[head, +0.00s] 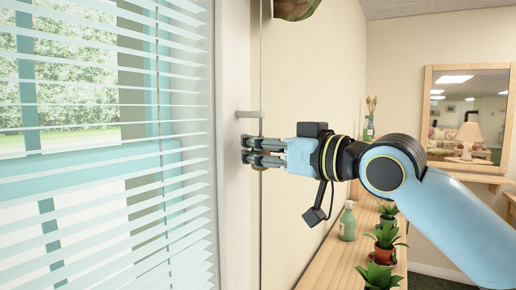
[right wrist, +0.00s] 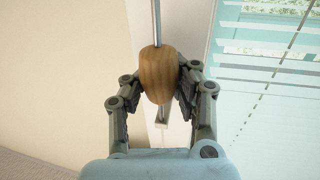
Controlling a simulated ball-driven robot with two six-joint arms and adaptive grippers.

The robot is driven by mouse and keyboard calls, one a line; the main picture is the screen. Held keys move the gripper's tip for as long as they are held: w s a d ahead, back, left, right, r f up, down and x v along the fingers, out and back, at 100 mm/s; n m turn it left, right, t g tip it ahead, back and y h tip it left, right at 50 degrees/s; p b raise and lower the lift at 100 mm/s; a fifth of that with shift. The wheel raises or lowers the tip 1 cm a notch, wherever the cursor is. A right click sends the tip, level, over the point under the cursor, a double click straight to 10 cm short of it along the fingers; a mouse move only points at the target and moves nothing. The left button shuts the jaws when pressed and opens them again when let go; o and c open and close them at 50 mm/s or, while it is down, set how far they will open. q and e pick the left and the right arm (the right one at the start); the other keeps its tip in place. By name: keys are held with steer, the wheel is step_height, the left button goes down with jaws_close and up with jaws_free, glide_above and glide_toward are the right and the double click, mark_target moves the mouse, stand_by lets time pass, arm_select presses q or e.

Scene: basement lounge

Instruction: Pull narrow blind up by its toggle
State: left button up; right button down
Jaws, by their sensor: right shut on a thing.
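The narrow blind (head: 110,170) with white slats hangs over the window at the left of the head view. Its slats also show at the right of the right wrist view (right wrist: 275,65). The wooden toggle (right wrist: 158,75) hangs on a thin cord (right wrist: 157,22). In the head view the cord (head: 261,75) runs down beside the window frame. My right gripper (head: 248,151) is shut on the toggle, with one finger on each side of it in the wrist view. In the head view the fingers mostly hide the toggle. My left gripper is not in view.
A small bracket (head: 250,114) sticks out from the frame just above my right gripper. A wooden shelf (head: 325,265) along the wall holds a spray bottle (head: 348,222) and potted plants (head: 385,238) below my right arm. A mirror (head: 467,115) hangs behind.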

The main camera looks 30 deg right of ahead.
steer(key=shift+f, duration=0.25)
step_height(320, 180, down, 18)
steer(key=b, duration=1.2)
steer(key=shift+b, duration=0.3)
step_height(320, 180, down, 17)
steer(key=b, duration=1.3)
steer(key=shift+s, duration=0.1)
arm_select(q)
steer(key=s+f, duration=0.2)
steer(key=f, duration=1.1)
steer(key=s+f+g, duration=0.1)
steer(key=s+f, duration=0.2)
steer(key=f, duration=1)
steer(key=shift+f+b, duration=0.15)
steer(key=shift+b, duration=0.15)
arm_select(e)
steer(key=shift+s+f, duration=0.1)
steer(key=shift+f, duration=0.2)
steer(key=c, duration=1.4)
jaws_free()
steer(key=shift+s+d, duration=0.1)
steer(key=o, duration=0.5)
steer(key=shift+r, duration=0.2)
steer(key=shift+c, duration=0.2)
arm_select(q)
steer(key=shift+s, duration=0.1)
